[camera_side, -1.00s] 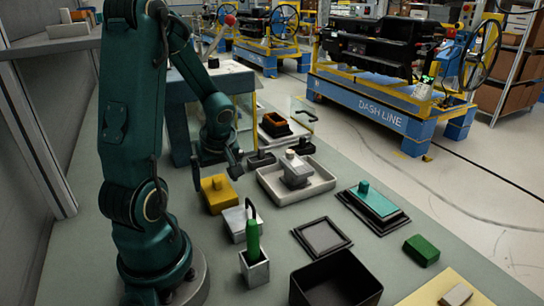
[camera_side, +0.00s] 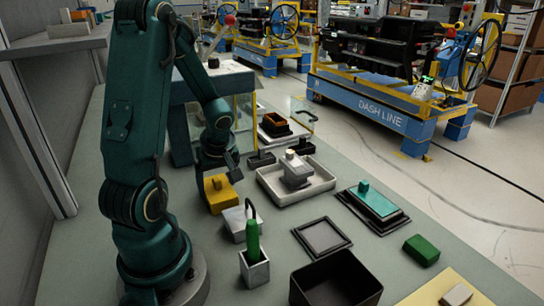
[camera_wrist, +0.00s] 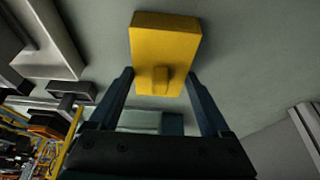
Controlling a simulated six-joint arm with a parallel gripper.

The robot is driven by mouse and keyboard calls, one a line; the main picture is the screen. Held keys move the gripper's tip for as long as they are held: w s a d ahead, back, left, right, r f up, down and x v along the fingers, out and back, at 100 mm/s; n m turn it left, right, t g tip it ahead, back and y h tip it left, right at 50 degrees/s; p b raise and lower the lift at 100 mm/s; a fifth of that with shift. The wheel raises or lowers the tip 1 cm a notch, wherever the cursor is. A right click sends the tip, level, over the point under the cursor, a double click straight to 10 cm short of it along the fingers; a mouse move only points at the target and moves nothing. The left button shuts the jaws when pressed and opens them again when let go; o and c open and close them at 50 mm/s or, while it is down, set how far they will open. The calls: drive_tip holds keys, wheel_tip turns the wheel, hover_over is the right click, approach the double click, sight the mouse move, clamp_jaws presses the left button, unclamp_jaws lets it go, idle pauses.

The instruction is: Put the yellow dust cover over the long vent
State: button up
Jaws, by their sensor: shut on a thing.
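The yellow dust cover (camera_side: 219,197) is a block with a small knob on top. It stands on the bench just in front of my arm in the side view. My gripper (camera_side: 217,176) is down at the cover and shut on it. In the wrist view the cover (camera_wrist: 166,38) lies at the tips of my gripper (camera_wrist: 161,76), with one finger on each side and the knob between them. I cannot tell for sure which part is the long vent; a low, dark, long block (camera_side: 261,160) lies behind the cover.
To the right is a pale tray (camera_side: 268,190) with a grey knobbed block. Nearer are a grey block (camera_side: 240,226), a holder (camera_side: 255,270) with a green tool, a dark-framed plate (camera_side: 322,237) and a black bin (camera_side: 335,285). A teal cover (camera_side: 373,203) sits farther right.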

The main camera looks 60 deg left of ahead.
sight(216, 179)
wheel_tip(216, 179, up, 9)
drive_tip(key=shift+r, duration=0.15)
drive_tip(key=shift+s+d+r, duration=0.1)
drive_tip(key=shift+s+r, duration=0.1)
drive_tip(key=shift+r, duration=0.05)
drive_tip(key=w+a+r+n, duration=0.2)
drive_tip(key=w+a+r, duration=0.1)
drive_tip(key=w+r, duration=0.55)
drive_tip(key=w+d+f+m, duration=0.1)
drive_tip(key=w+d+f, duration=0.1)
drive_tip(key=w, duration=0.4)
drive_tip(key=w+d+f+m, duration=0.1)
drive_tip(key=w+d+f, duration=0.1)
drive_tip(key=w+d, duration=0.2)
drive_tip(key=shift+w+f, duration=0.3)
drive_tip(key=shift+w, duration=0.65)
drive_tip(key=shift+f, duration=0.1)
drive_tip(key=shift+f, duration=2.75)
